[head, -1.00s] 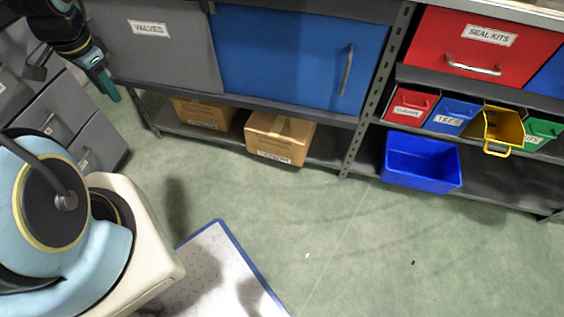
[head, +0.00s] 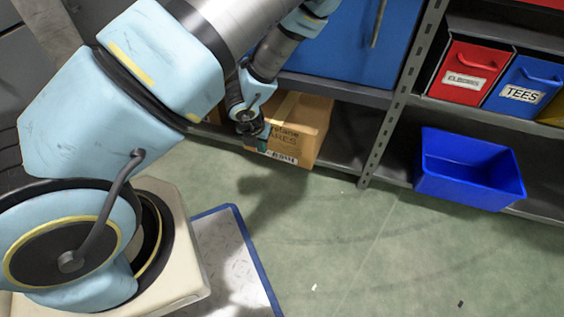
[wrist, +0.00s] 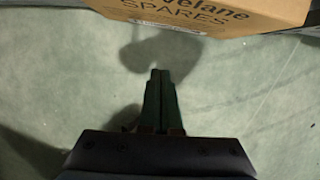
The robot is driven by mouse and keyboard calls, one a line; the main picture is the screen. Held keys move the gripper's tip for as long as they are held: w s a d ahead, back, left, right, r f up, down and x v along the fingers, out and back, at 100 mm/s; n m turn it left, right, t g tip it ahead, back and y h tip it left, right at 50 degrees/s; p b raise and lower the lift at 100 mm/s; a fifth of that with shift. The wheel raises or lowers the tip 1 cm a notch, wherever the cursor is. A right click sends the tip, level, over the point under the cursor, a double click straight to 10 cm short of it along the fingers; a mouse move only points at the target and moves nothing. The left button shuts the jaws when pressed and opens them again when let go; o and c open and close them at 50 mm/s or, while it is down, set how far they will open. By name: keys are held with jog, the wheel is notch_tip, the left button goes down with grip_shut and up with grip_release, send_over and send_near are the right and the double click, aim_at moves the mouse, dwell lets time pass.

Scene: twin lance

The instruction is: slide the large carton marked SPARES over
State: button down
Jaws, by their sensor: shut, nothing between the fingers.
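The large brown carton marked SPARES (head: 305,133) sits on the low bottom shelf, under the blue-fronted cupboard. In the wrist view the carton (wrist: 232,16) fills the top edge, with the print "SPARES" facing me. My gripper (head: 262,142) is in front of the left part of the carton's front face and hides some of its print. In the wrist view my gripper (wrist: 158,76) has its dark green fingers together and empty. A strip of floor shows between the fingertips and the carton, so they look apart.
A grey perforated shelf post (head: 388,125) stands right of the carton, with some free shelf between. A blue bin (head: 465,185) is beyond the post. Red (head: 465,80) and blue (head: 520,92) drawers are above it.

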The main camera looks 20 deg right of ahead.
aim_at(277, 147)
jog(key=w+d+f+b, duration=0.4)
jog(key=d+f+b, duration=0.1)
jog(key=f, duration=0.5)
jog(key=shift+w+d+f+m+b, duration=0.2)
jog(key=shift+d+m+b, duration=0.1)
jog(key=shift+m+b, duration=0.1)
jog(key=shift+w+d+r+p, duration=0.15)
jog(key=shift+w+d+p, duration=0.7)
jog(key=shift+d+p, duration=0.15)
jog(key=shift+w+d, duration=0.2)
